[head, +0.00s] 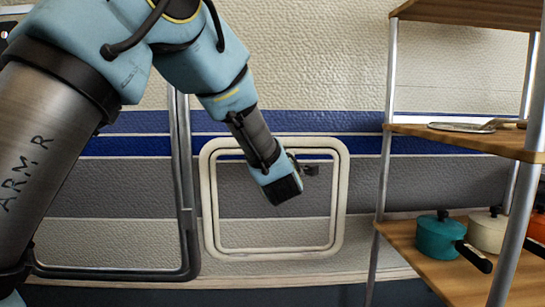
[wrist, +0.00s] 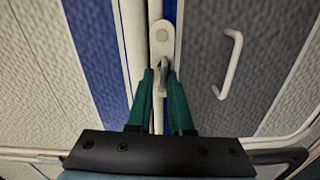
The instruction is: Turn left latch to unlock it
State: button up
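A cream-framed hatch (head: 339,210) is set in the wall in the head view, with its door panel inside the frame. In the wrist view, a pale latch (wrist: 162,28) with a round pivot sits along the door's edge, and its silver lever (wrist: 163,66) hangs down from it. My gripper (wrist: 161,74) has its two green fingers on either side of the lever, with the tips apart. Whether they touch the lever is unclear. In the head view my wrist hides the fingertips and the latch at the hatch.
A white bar handle (wrist: 232,64) stands out from the door to the right of the latch in the wrist view. At right, a shelf rack (head: 392,120) holds a teal pot (head: 434,238) and other cookware. A dark-framed panel (head: 187,240) is left of the hatch.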

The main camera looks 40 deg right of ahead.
jog(key=o, duration=0.4)
jog(key=shift+s+d+r, duration=0.1)
jog(key=v, duration=1.1)
jog(key=shift+o, duration=0.3)
